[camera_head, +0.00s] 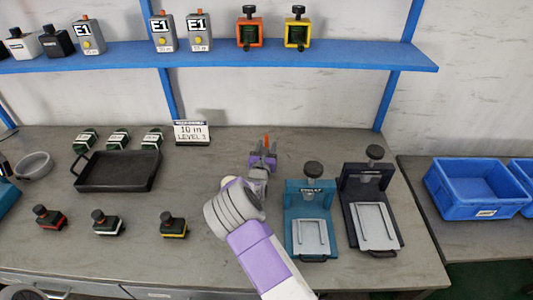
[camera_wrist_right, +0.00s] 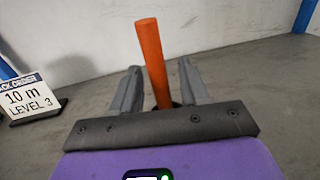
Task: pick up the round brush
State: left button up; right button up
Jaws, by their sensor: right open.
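The round brush shows as an upright orange handle (camera_head: 267,140) near the back of the bench, right of the middle. In the right wrist view the orange handle (camera_wrist_right: 153,62) stands between the two grey fingers and rises above their tips; its lower end is hidden behind my gripper's dark front edge. My right gripper (camera_head: 263,153) is open around the handle, with a visible gap on each side of it (camera_wrist_right: 158,84). The brush's bristles are hidden. My left gripper does not show.
A teal press (camera_head: 310,200) and a dark press (camera_head: 366,180) stand right of my right arm. A black tray (camera_head: 118,184) lies on the left, with small capped parts around it. A "10 m LEVEL 3" sign (camera_head: 191,141) stands behind. A blue shelf (camera_head: 220,60) crosses above.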

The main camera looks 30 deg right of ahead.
aim_at(266, 135)
jog(key=shift+c, duration=0.3)
grip_shut()
jog(key=shift+r, duration=0.1)
notch_tip(266, 135, up, 10)
jog(key=p, duration=0.3)
